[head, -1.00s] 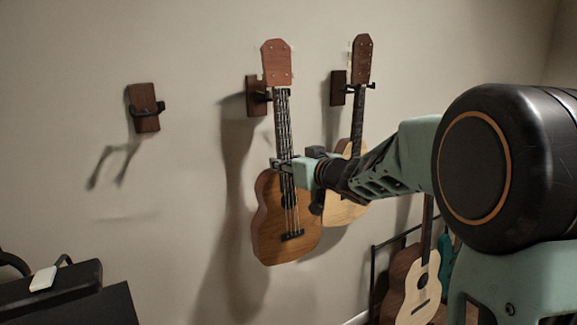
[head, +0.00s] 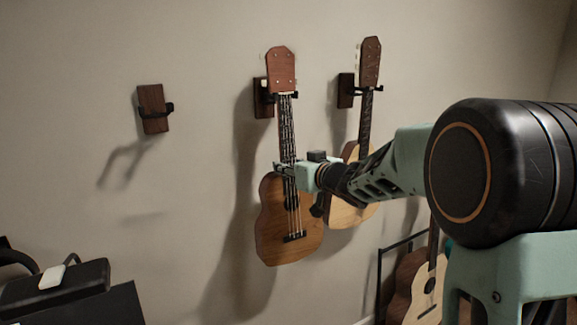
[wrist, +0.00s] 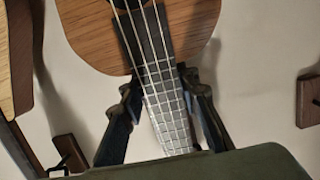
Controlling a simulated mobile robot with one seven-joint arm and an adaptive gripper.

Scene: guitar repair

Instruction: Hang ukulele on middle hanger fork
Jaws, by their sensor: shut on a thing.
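The brown ukulele (head: 285,222) hangs upright, headstock up, in front of the middle hanger (head: 263,98). The base of its headstock (head: 281,70) is level with the dark fork arms, which show at the sides of the neck top. I cannot tell whether it rests on them. My gripper (head: 286,169) is shut on the neck just above the body. In the wrist view, the fingers (wrist: 160,110) lie on both sides of the fretted neck, with the ukulele body (wrist: 145,30) at the top.
A pale-topped instrument (head: 350,205) hangs on the right hanger (head: 346,90), close beside my gripper. The left hanger (head: 153,108) is empty, with bare wall around it. Another guitar (head: 420,285) stands in a rack at lower right. A black case-like object (head: 60,285) is at lower left.

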